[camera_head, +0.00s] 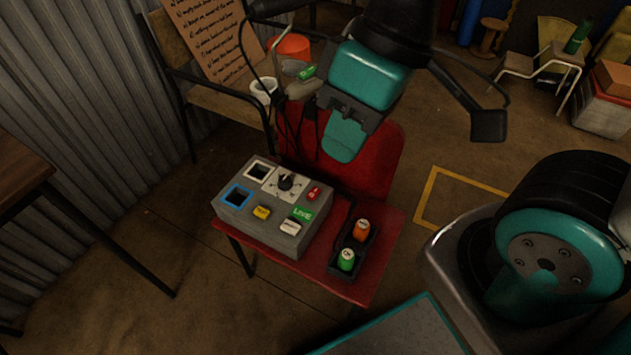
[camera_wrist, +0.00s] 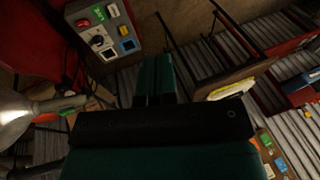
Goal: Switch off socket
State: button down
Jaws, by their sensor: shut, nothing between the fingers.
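In the wrist view the box (camera_wrist: 107,32) is at the upper left, beyond my gripper (camera_wrist: 153,84).
A black tray (camera_head: 340,262) beside the box holds an orange-topped item (camera_head: 361,229) and a green-topped item (camera_head: 346,260). A wooden table (camera_head: 22,178) is at the left. Floor at front left is clear.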

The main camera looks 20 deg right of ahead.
jog(key=w+d+f+m+h+b, duration=0.1)
jog(key=w+d+f+m+b, duration=0.1)
jog(key=w+f+m, duration=0.75)
jog(key=m+g+h+b, duration=0.1)
jog(key=m+b, duration=0.1)
jog(key=m, duration=0.6)
send_over(311, 194)
jog(key=w+d, duration=0.2)
jog(key=d, duration=0.1)
jog(key=w+d+x, duration=0.1)
jog(key=d+x, duration=0.1)
jog(key=x, duration=0.8)
jog(key=shift+s+a, duration=0.1)
jog(key=shift+a, duration=0.15)
jog(key=b+x, duration=0.2)
jog(key=x, duration=0.2)
jog(key=b+x, duration=0.2)
jog(key=x, duration=0.3)
jog(key=b+x, duration=0.2)
jog(key=x, duration=0.3)
jog(key=shift+s+d, duration=0.25)
